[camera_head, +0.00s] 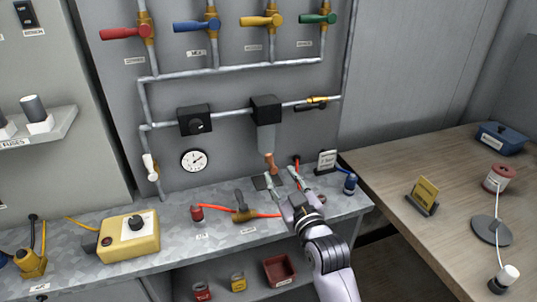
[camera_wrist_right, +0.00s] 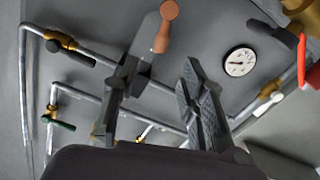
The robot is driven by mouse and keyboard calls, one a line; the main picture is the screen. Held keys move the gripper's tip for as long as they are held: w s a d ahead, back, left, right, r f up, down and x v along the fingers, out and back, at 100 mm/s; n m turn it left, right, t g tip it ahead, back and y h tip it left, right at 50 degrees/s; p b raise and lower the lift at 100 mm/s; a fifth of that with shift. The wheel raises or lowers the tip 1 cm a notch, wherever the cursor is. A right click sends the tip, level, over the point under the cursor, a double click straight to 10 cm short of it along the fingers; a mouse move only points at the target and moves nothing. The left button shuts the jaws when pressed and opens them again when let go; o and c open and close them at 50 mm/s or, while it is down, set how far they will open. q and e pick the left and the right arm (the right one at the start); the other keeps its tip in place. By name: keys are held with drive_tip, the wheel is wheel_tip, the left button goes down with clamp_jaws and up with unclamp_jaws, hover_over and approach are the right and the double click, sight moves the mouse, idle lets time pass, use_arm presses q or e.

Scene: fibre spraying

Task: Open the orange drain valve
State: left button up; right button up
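The orange drain valve (camera_head: 270,163) hangs under the grey cylinder below a black block (camera_head: 264,107) on the wall piping. Its orange handle (camera_wrist_right: 161,40) also shows near the top of the right wrist view, beyond the left finger in that picture. My right gripper (camera_head: 284,185) is just below the valve in the head view, over the back of the grey bench. Its two fingers (camera_wrist_right: 158,85) are apart with nothing between them. I see no clear contact with the handle. My left gripper is in neither view.
Red (camera_head: 120,33), blue (camera_head: 190,26), yellow (camera_head: 258,21) and green (camera_head: 315,18) valves line the upper pipes. A gauge (camera_head: 194,160) is left of the drain valve.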

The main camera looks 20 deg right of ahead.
sight(270, 158)
drive_tip(key=w, duration=0.5)
drive_tip(key=w+p, duration=0.1)
drive_tip(key=w, duration=0.4)
drive_tip(key=shift+w+a, duration=0.2)
drive_tip(key=shift+w, duration=0.05)
drive_tip(key=shift+c, duration=0.2)
clamp_jaws()
